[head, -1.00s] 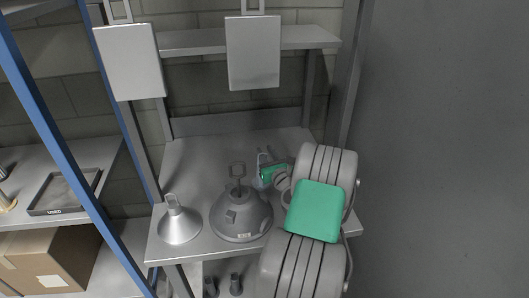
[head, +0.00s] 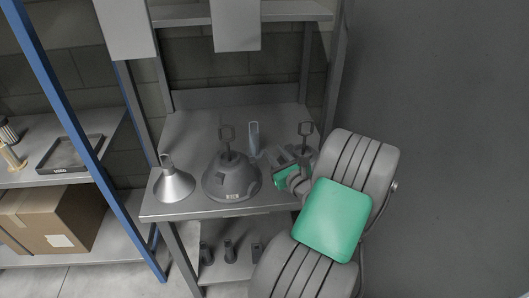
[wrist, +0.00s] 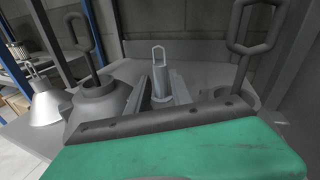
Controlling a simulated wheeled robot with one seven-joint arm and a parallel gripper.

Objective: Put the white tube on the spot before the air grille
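The white tube, a slim pale cylinder with a wire loop on top, stands upright on the grey bench in the head view (head: 254,138). It also shows in the wrist view (wrist: 160,82), between the lines of my two fingers. My gripper (head: 279,160) is to the right of the tube and nearer the bench's front, apart from it in the head view. The fingers look open in the wrist view (wrist: 159,98) and point toward the tube. Whether the fingertips reach beside it is unclear. I cannot make out an air grille or a marked spot.
A large grey hood (head: 231,178) with a loop stands left of my gripper, and a pale cone hood (head: 173,184) further left. Another loop (head: 306,130) rises at the right. Pale panels (head: 236,28) hang above. A tray (head: 72,153) lies on the left shelf.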

